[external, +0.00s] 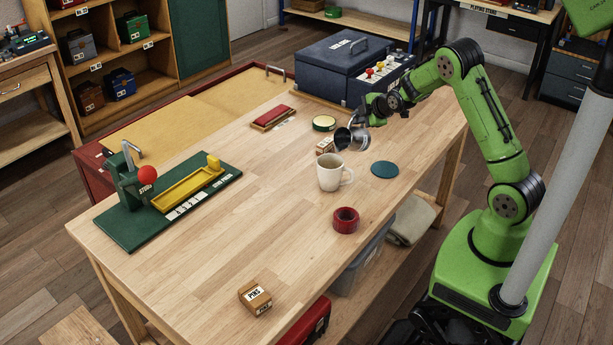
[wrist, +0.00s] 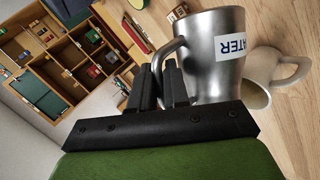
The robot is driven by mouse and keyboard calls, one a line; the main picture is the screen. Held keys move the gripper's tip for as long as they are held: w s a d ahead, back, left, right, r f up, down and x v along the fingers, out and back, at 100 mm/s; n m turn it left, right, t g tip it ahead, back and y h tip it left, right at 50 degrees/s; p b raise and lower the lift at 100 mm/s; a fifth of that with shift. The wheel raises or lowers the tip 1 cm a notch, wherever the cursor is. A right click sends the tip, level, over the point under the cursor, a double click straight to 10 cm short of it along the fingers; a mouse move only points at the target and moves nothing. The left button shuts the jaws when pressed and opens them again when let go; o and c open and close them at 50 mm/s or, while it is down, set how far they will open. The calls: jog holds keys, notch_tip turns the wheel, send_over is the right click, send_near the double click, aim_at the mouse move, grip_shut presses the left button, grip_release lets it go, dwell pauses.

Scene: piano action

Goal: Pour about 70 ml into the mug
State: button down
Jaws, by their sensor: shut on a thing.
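A cream mug (external: 329,173) stands upright on the wooden workbench, its handle to the right. It also shows in the wrist view (wrist: 262,75), its mouth partly behind the metal jug. The metal jug (external: 347,138), with a "WATER" label in the wrist view (wrist: 212,60), is tilted above and behind the mug. My gripper (wrist: 170,75) is shut on the jug's handle. In the external view my gripper (external: 376,112) is to the right of the jug. No stream of water can be made out, and the mug's inside is too small to tell its level.
A blue-green coaster (external: 385,170) lies right of the mug and a red tape roll (external: 346,220) in front. A round green tin (external: 324,123) is behind. A green board (external: 170,205) with a yellow tray is at left.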

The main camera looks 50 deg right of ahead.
aim_at(350, 122)
jog(key=shift+w+a+r+n+h+p, duration=0.1)
jog(key=shift+a+r+n+h+p, duration=0.2)
jog(key=shift+a+r+h+p, duration=0.25)
jog(key=shift+a+r, duration=0.15)
jog(key=shift+r, duration=0.05)
dwell(0.6)
jog(key=shift+w+a+r+n+h, duration=0.1)
jog(key=shift+a+r+n+h, duration=0.1)
jog(key=shift+a, duration=0.3)
jog(key=shift+w+a+r+n+h, duration=0.15)
jog(key=shift+a+h, duration=0.1)
jog(key=shift+a, duration=0.25)
jog(key=shift+s+a+r+n+h, duration=0.1)
jog(key=shift+a+r+n+h, duration=0.1)
jog(key=shift+a, duration=0.3)
dwell(0.4)
